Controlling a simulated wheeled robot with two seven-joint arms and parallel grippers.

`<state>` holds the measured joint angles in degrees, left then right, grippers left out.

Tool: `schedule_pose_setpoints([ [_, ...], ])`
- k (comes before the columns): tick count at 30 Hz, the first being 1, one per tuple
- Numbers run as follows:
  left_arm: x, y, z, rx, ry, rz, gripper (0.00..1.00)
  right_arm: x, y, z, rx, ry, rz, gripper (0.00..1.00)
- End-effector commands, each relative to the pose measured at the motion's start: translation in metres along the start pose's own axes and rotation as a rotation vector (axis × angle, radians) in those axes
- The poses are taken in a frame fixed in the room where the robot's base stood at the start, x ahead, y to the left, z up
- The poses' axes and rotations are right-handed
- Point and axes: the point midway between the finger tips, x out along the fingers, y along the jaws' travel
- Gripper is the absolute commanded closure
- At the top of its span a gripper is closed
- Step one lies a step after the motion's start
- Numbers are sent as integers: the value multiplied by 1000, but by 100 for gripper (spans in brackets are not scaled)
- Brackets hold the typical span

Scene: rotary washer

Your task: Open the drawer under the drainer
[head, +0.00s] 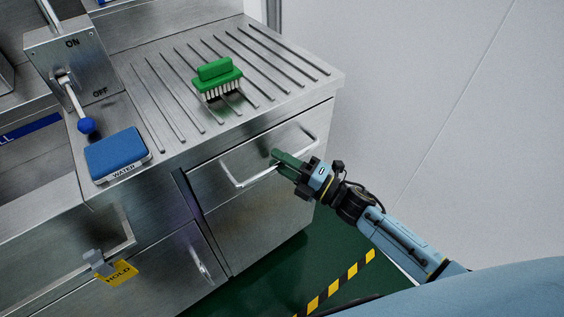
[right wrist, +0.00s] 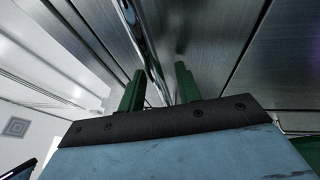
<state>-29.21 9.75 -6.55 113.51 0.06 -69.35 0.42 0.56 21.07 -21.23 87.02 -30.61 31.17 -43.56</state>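The steel drawer (head: 225,166) sits directly under the ribbed drainer (head: 290,78), and its front looks flush with the cabinet. Its bar handle (head: 244,183) runs across the front. My right gripper (head: 276,158) is at the handle, its green fingers reaching the bar from the right. In the right wrist view the two fingers (right wrist: 159,74) stand apart, and the handle bar (right wrist: 140,35) passes between them, closer to the left finger. A gap remains, so the gripper does not look closed on the bar. My left gripper is not in view.
A green brush (head: 216,76) lies on the drainer. A blue WATER pad (head: 115,153) and an ON/OFF lever (head: 75,103) are to the left. A yellow HOLD tag (head: 118,273) hangs at lower left. Green floor and a white wall (head: 430,80) lie to the right.

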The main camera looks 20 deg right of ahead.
Motion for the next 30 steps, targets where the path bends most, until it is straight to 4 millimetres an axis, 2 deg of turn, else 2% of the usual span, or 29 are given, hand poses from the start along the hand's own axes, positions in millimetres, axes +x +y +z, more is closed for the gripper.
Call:
schedule_pose_setpoints([
  [7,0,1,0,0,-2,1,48,0,0,0,1,-1,-1,68],
  [12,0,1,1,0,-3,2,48,0,0,0,1,-1,0,90],
  [15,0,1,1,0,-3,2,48,0,0,0,1,-1,0,100],
  [25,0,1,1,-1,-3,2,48,0,0,-1,1,1,-1,100],
  [30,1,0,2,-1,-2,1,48,-4,2,-10,5,19,0,100],
])
